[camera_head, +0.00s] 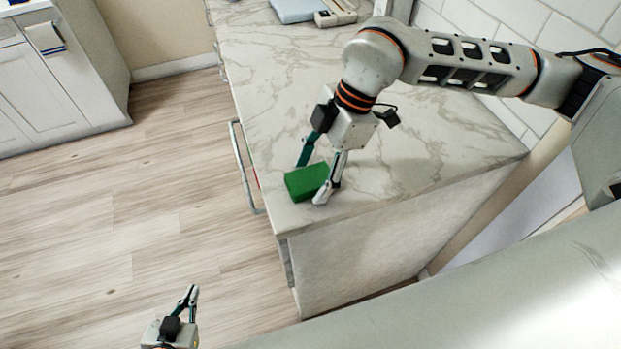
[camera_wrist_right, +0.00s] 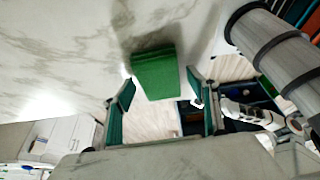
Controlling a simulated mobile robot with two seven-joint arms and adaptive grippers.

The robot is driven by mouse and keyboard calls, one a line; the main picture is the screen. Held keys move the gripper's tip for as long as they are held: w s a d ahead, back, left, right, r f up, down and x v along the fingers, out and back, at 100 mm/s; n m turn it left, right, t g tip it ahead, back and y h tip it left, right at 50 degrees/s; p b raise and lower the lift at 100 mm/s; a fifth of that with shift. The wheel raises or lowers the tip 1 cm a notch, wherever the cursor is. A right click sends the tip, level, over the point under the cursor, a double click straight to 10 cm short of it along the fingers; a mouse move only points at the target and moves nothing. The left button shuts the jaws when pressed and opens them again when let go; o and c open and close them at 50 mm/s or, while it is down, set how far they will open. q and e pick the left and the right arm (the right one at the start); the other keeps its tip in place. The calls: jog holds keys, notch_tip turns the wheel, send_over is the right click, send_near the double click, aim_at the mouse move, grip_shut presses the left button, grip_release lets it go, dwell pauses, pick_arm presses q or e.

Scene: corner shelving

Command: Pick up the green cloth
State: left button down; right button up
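The green cloth (camera_head: 305,183) is a folded, block-like bundle lying on the marble counter near its front corner. My right gripper (camera_head: 311,182) is open above the counter, with one finger at the far side of the cloth and the other at its right end. In the right wrist view the green cloth (camera_wrist_right: 156,73) lies ahead of and between the two spread fingers of my right gripper (camera_wrist_right: 160,82); I cannot tell whether they touch it. My left gripper (camera_head: 190,296) is low over the floor at the bottom left, away from the counter, and appears empty.
The marble counter (camera_head: 420,150) is mostly clear around the cloth. A pale blue item (camera_head: 298,9) and a beige device (camera_head: 336,14) lie at its far end. A handle bar (camera_head: 245,165) sticks out from its left side. A white cabinet (camera_head: 60,85) stands across the open wooden floor (camera_head: 120,210).

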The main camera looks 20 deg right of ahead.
aim_at(314, 176)
jog(key=c, duration=0.8)
jog(key=shift+c, duration=0.2)
jog(key=shift+r+p, duration=0.35)
jog(key=shift+p, duration=0.1)
notch_tip(314, 176, up, 20)
jog(key=b, duration=0.1)
